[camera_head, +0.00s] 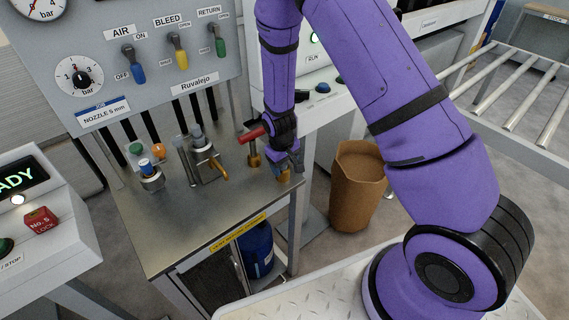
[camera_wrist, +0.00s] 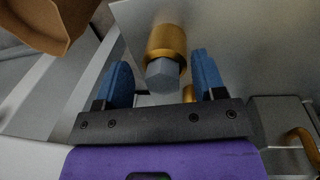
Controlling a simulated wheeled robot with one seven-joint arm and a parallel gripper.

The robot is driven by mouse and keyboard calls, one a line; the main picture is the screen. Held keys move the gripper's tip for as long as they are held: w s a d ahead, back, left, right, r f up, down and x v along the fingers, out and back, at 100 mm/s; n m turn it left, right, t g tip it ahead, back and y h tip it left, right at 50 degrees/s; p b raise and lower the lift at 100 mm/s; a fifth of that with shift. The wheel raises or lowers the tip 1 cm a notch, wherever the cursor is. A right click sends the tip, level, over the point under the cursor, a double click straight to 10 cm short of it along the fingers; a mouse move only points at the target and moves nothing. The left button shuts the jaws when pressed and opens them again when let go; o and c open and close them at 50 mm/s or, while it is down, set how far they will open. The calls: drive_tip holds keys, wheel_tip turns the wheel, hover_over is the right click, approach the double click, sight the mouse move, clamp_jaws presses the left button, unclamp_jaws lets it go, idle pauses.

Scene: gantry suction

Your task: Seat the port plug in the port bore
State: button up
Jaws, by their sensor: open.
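My gripper (camera_head: 290,165) is over the right end of the metal bench. In the wrist view its two blue fingers (camera_wrist: 164,80) are apart. A brass cylinder with a grey hexagonal end (camera_wrist: 166,52), apparently the port plug, shows between and beyond the fingertips; I cannot tell whether they touch it. In the head view brass (camera_head: 284,177) shows just below my gripper, partly hidden. A second brass piece (camera_head: 254,159) stands to its left. A grey fitting with a brass elbow (camera_head: 219,169) stands farther left. I cannot make out the port bore.
The bench top (camera_head: 200,225) is clear at the front. Small parts with green, orange and blue tops (camera_head: 150,163) stand at its left. A red cylinder (camera_head: 252,135) is beside my wrist. A valve panel (camera_head: 150,60) rises behind. A brown bin (camera_head: 355,185) stands right of the bench.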

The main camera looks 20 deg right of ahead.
wheel_tip(320, 180, up, 11)
drive_tip(key=a, duration=0.1)
drive_tip(key=shift+s+f, duration=0.15)
drive_tip(key=shift+s, duration=0.1)
idle(0.7)
drive_tip(key=s+d+r+m+t, duration=0.1)
drive_tip(key=s+r, duration=0.2)
drive_tip(key=r, duration=0.5)
drive_tip(key=s+d+r+y, duration=0.1)
drive_tip(key=s+d+r, duration=0.15)
drive_tip(key=r, duration=0.45)
drive_tip(key=s+d+r+m+t, duration=0.1)
drive_tip(key=s+r, duration=0.2)
drive_tip(key=r, duration=0.5)
drive_tip(key=s+d+r+t, duration=0.1)
drive_tip(key=s+r, duration=0.2)
drive_tip(key=s, duration=0.3)
drive_tip(key=s+d+r+m+t, duration=0.1)
drive_tip(key=s+r, duration=0.3)
drive_tip(key=s, duration=0.3)
drive_tip(key=s+d+r, duration=0.1)
drive_tip(key=s+r, duration=0.2)
drive_tip(key=s, duration=0.3)
drive_tip(key=shift+s+r+t, duration=0.25)
drive_tip(key=shift+r+t, duration=0.1)
drive_tip(key=shift+t, duration=0.05)
